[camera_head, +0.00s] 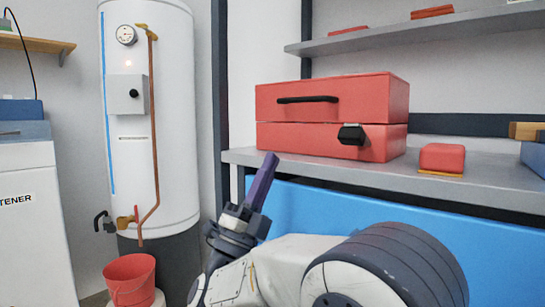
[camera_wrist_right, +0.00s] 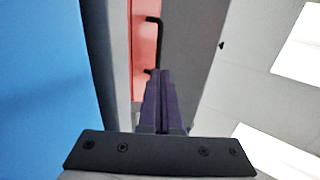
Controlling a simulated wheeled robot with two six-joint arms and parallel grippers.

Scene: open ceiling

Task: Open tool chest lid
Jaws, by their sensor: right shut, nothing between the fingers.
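The red tool chest (camera_head: 330,102) stands on the grey shelf with its lid closed. A black handle (camera_head: 307,99) is on the front of the lid, and a black latch (camera_head: 351,135) sits at the lower right of the front. My right gripper (camera_head: 266,165) is shut and empty, below and left of the chest, in front of the shelf edge. In the right wrist view the purple fingers (camera_wrist_right: 160,85) are together, pointing toward the red chest (camera_wrist_right: 144,40) and its black handle (camera_wrist_right: 155,45), apart from them. My left gripper is not in view.
The grey shelf (camera_head: 480,187) has a blue panel (camera_head: 330,212) below it. A small red box (camera_head: 442,158) sits right of the chest. An upper shelf (camera_head: 420,32) hangs above. A white water heater (camera_head: 170,100) and a red bucket (camera_head: 130,280) stand left.

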